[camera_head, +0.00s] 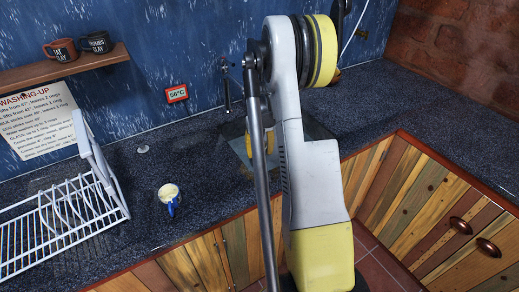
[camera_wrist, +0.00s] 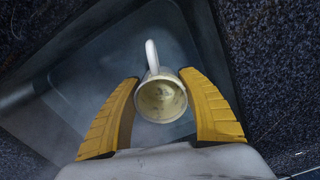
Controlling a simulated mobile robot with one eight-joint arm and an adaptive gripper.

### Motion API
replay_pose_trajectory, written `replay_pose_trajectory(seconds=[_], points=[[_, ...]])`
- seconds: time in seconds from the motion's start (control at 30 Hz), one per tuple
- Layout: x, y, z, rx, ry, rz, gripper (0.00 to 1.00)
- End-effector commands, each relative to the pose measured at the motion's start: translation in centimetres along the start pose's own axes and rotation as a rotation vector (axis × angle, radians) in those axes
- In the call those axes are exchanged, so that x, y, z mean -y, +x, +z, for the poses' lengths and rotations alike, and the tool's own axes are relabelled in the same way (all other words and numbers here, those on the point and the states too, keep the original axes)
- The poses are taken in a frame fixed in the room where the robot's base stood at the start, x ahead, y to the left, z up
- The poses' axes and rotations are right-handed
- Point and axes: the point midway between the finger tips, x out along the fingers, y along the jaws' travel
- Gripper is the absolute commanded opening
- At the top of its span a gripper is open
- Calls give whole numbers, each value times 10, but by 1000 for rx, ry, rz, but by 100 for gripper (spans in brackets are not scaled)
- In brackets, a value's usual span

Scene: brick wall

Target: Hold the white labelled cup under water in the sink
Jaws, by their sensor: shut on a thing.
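My gripper (camera_wrist: 160,98) is shut on a white cup (camera_wrist: 152,48), with one yellow finger on each side of it. The cup's dirty, yellowish inside faces the wrist camera, and its handle points to the top of that view. No label on it can be seen. The cup is over or inside the grey sink (camera_wrist: 62,82); its exact height is unclear. In the head view, the sink (camera_head: 238,150) and the yellow fingers are partly hidden by my arm, and the cup is hidden. I cannot make out running water.
A cream cup with a blue handle (camera_head: 170,193) stands on the dark counter (camera_head: 120,165). A white dish rack (camera_head: 60,222) is at the left. A tap (camera_head: 227,92) rises behind the sink. A display (camera_head: 177,94) reads 56°C.

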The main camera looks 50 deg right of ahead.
Motion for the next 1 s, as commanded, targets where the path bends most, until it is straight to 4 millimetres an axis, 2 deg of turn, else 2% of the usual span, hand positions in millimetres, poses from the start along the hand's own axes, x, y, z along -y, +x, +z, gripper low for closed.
replay_pose_trajectory(seconds=[0.03,1.0], points=[[0,8,0,0,0,0,14],[0,114,0,0,0,0,14]])
